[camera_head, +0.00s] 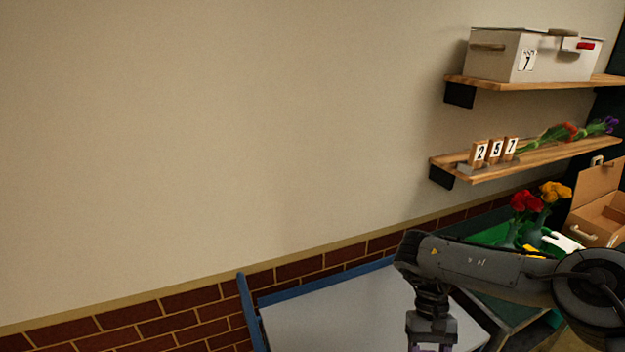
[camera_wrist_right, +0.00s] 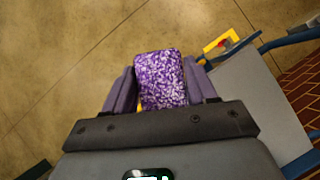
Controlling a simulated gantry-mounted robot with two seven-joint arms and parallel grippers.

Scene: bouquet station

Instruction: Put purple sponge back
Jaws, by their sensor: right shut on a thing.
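The purple sponge (camera_wrist_right: 160,78) is a block with a speckled purple and white face. It shows in the right wrist view between the two purple fingers of my right gripper (camera_wrist_right: 162,88), which is shut on it. The tiled floor lies behind the sponge in that view. In the head view my right arm comes in from the right, and my right gripper (camera_head: 432,346) points down in front of a grey-topped table (camera_head: 330,318). Its fingertips and the sponge are cut off or hidden at the bottom edge there. My left gripper is in neither view.
Two wooden shelves (camera_head: 540,158) hold a white box (camera_head: 515,58), number blocks (camera_head: 495,150) and flowers. Red flowers (camera_head: 526,201), yellow flowers (camera_head: 556,191) and an open cardboard box (camera_head: 598,215) stand behind my right arm. A yellow object (camera_wrist_right: 222,44) is by the blue frame.

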